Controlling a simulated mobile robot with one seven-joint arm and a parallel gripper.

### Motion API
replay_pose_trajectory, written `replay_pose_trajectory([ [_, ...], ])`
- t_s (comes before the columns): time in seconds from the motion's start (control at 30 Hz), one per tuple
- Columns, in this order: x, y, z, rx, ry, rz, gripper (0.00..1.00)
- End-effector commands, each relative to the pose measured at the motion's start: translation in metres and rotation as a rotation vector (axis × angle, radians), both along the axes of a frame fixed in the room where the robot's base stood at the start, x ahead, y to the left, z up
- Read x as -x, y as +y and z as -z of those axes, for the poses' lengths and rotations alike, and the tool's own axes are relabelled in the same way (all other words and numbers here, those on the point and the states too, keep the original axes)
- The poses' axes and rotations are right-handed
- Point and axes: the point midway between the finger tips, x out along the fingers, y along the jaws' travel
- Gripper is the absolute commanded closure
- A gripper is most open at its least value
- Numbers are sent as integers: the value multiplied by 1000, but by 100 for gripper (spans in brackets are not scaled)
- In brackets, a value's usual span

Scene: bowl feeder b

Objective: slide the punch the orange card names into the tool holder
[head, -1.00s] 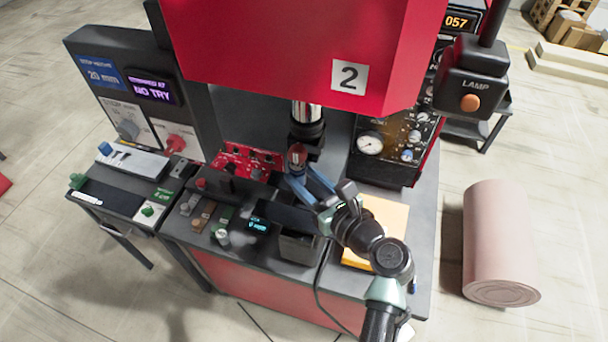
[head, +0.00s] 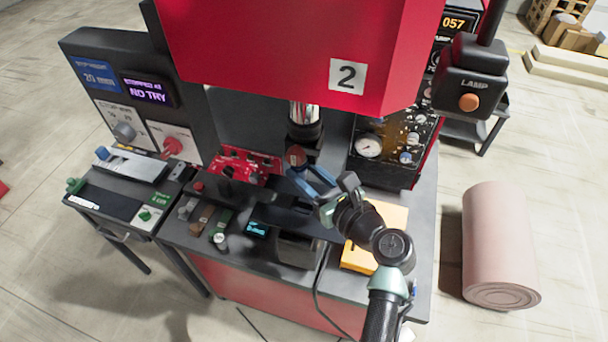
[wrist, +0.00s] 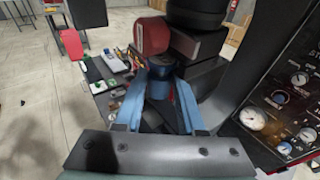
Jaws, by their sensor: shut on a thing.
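My gripper (head: 302,177) has blue fingers shut on a punch with a dark red end (head: 296,156), just below and in front of the dark tool holder (head: 304,130) under the press ram. In the wrist view the fingers (wrist: 162,90) close on a dark blue cylindrical part (wrist: 160,84). A red rounded part (wrist: 152,36) shows just beyond it, beside the black round holder (wrist: 196,14). I cannot tell whether the punch touches the holder.
The red press head (head: 270,50) hangs above. A gauge panel (head: 390,140) stands close on the right. A red panel (head: 243,165), small coloured pieces (head: 205,218) and a dark box (head: 298,250) occupy the bench. A control console (head: 125,100) stands left.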

Motion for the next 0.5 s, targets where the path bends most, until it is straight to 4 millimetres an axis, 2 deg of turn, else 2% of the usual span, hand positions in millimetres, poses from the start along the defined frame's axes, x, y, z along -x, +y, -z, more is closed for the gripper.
replay_pose_trajectory([
  [0.07, -3, -1, -2, 0, -5, 1, 100],
  [0.1, -2, -1, -2, -1, -4, 1, 54],
  [0.23, -2, -1, -2, 0, -5, 2, 31],
  [0.27, -2, -1, -2, 0, -5, 3, 26],
  [0.5, -2, -1, -2, 0, -5, 3, 26],
])
